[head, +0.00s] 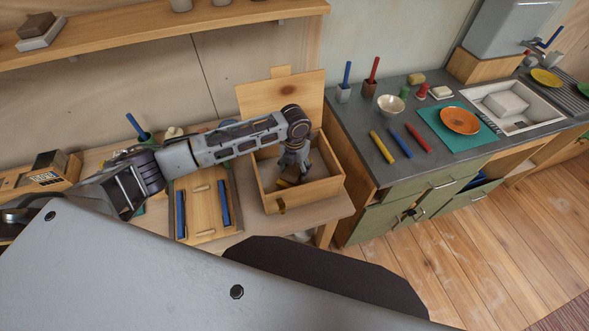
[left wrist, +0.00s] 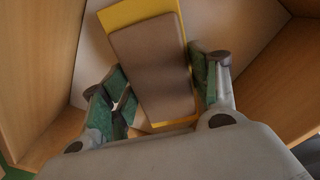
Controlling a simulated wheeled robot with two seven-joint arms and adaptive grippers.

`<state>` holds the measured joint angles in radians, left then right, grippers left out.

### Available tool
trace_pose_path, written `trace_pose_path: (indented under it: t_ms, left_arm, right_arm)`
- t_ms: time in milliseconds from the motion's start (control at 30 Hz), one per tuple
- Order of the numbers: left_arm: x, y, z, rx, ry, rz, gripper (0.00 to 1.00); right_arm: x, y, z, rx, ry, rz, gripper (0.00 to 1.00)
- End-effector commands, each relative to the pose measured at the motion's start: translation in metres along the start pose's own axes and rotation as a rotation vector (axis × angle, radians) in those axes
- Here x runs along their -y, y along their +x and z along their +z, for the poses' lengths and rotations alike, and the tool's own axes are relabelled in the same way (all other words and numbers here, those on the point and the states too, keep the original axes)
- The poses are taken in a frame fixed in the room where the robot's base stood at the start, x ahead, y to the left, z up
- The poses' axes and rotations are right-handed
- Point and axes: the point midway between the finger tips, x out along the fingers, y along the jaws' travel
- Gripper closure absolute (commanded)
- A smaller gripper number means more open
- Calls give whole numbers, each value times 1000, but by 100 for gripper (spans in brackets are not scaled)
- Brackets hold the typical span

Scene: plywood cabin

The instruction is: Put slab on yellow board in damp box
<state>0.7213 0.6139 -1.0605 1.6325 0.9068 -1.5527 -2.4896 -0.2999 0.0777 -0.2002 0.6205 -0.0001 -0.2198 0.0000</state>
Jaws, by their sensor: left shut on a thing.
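The damp box (head: 308,195) is an open wooden box on the bench in the head view, with its wooden lid (head: 262,97) raised at the back. My left gripper (head: 291,174) reaches down into it. In the left wrist view, a brown slab (left wrist: 152,65) lies along a yellow board (left wrist: 127,12), which shows past its far end and side. The green-padded fingers of my left gripper stand on both sides of the slab and are shut on it. The box walls surround them. The gripper hides much of the slab in the head view. My right gripper is not in view.
A wooden tray (head: 203,190) with blue bars stands left of the box. A grey counter (head: 350,140) with pens, a bowl (head: 391,104) and an orange plate (head: 460,120) is on the right. A shelf (head: 150,42) runs above. The floor at right is clear.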

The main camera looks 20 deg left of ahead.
Motion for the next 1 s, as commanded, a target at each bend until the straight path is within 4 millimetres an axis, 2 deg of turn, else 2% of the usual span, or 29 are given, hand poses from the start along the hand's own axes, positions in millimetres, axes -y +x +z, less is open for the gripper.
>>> trace_pose_path:
  t_ms: [133, 567, 600, 733, 1000]
  left_arm:
    - [0, 8, 0, 0, -1, 0, 78]
    - [0, 11, 0, 1, -1, 0, 78]
    - [0, 11, 0, 0, -1, 0, 36]
    - [0, 11, 0, 0, -1, 0, 19]
    - [0, 11, 0, 0, -1, 0, 18]
  right_arm:
    - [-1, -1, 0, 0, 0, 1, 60]
    - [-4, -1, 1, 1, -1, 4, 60]
    - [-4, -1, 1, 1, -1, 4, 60]
    - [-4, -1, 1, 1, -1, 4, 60]
    - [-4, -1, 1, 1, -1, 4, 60]
